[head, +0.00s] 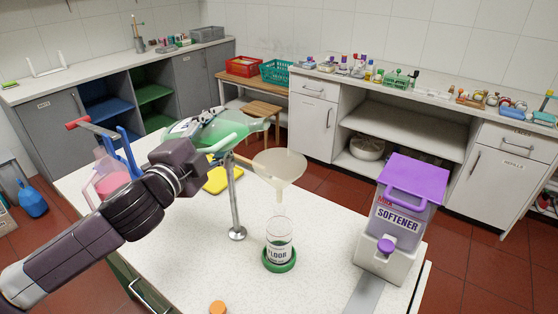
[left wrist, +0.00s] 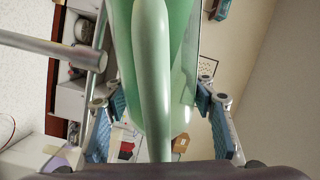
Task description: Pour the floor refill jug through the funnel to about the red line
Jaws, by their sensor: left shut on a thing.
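The green refill jug (head: 232,127) is held in the air, tilted nearly level, with its neck pointing right, above and left of the funnel. My left gripper (head: 204,136) is shut on it. In the left wrist view the jug's pale green handle (left wrist: 154,70) runs between the blue-padded fingers (left wrist: 160,110). The cream funnel (head: 280,166) is at a metal stand (head: 235,200), its spout over the bottle. The clear bottle (head: 279,251), labelled FLOOR, stands upright in a green base (head: 279,265). I cannot make out a stream or a red line. My right gripper is out of view.
A purple-lidded softener dispenser (head: 405,210) stands on the right of the white table (head: 320,240). A yellow item (head: 217,178) and a pink container (head: 111,180) are behind and beside my left arm. An orange cap (head: 217,308) lies at the front edge.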

